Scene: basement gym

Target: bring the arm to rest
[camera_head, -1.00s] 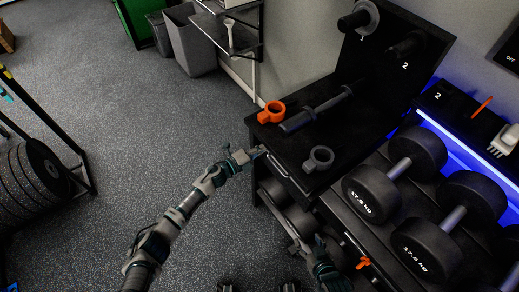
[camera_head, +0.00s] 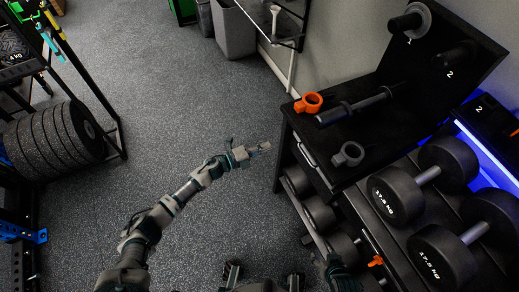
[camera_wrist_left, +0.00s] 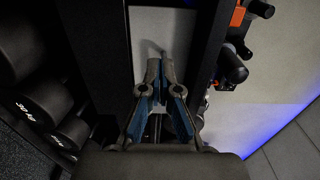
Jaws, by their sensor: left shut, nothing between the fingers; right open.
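My left arm comes in from the lower left in the head view. Its gripper (camera_head: 263,147) is shut and empty, over the floor just left of the black rack (camera_head: 318,172) and apart from it. In the left wrist view the two blue-grey fingers (camera_wrist_left: 160,70) are close together with nothing between them. My right gripper (camera_head: 328,262) is partly seen at the bottom of the head view, beside the lower dumbbell shelves. It is open, and much of that arm is out of the picture.
On the rack top are an orange clamp collar (camera_head: 308,103), a grey collar (camera_head: 349,154) and a dark bar (camera_head: 354,106). Large dumbbells (camera_head: 395,195) sit to the right. Weight plates (camera_head: 55,140) stand on a rack at the left. The floor (camera_head: 165,120) between is clear.

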